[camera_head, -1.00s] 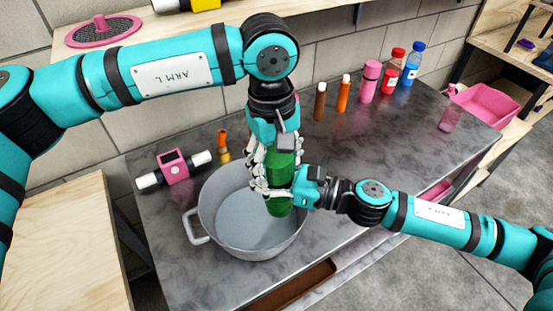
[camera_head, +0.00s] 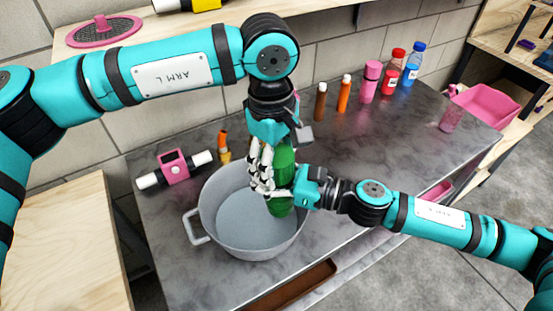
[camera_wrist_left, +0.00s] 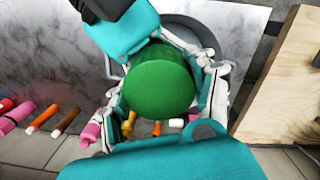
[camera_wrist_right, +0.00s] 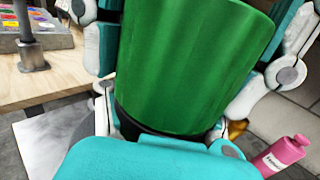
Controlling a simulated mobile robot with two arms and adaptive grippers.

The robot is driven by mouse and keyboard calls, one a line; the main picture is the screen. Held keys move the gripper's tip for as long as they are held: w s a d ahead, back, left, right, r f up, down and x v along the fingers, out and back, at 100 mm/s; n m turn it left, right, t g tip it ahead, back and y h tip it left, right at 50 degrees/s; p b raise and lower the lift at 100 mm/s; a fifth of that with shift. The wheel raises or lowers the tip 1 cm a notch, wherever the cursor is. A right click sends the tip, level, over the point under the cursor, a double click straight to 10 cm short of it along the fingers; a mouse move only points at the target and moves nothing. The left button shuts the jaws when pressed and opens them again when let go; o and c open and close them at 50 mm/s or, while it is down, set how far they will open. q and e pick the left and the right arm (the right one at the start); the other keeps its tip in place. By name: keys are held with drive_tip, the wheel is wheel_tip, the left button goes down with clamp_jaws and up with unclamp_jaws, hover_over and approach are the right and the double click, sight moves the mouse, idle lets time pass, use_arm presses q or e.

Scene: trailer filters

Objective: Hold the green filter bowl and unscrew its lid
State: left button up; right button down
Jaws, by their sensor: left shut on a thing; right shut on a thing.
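The green filter bowl (camera_head: 280,206) stands nearly upright above the grey pot and shows large and ribbed in the right wrist view (camera_wrist_right: 190,65). My right gripper (camera_head: 287,193) comes in from the right and is shut around its lower part. My left gripper (camera_head: 271,172) reaches down from above and is shut around the upper green part, the lid (camera_head: 285,158). The lid's round green top fills the middle of the left wrist view (camera_wrist_left: 158,80) between the left fingers. The seam between lid and bowl is hidden by the fingers.
The grey pot (camera_head: 228,243) stands on the dark metal table (camera_head: 180,265) under the filter. A pink-and-white fitting (camera_head: 174,168) lies to its left. Several bottles stand along the back, including a red one (camera_head: 391,72). A pink crate (camera_head: 486,103) is at right.

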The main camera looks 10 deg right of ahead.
use_arm(q)
drive_tip(key=shift+s+d, duration=0.1)
drive_tip(key=shift+d, duration=0.05)
idle(0.5)
drive_tip(key=o, duration=1.3)
drive_tip(key=shift+r, duration=0.1)
drive_tip(key=r, duration=0.4)
drive_tip(key=shift+a+r, duration=0.15)
drive_tip(key=shift+a, duration=0.05)
drive_tip(key=shift+c, duration=0.3)
drive_tip(key=shift+w+a+r+m, duration=0.1)
drive_tip(key=shift+w+r+m, duration=0.1)
drive_tip(key=shift+r+m, duration=0.85)
drive_tip(key=shift+s+r+m, duration=0.1)
drive_tip(key=shift+r+m, duration=0.45)
drive_tip(key=shift+m, duration=0.2)
drive_tip(key=shift+f, duration=0.2)
drive_tip(key=f, duration=0.7)
drive_tip(key=shift+d+f, duration=0.15)
drive_tip(key=shift+d, duration=0.05)
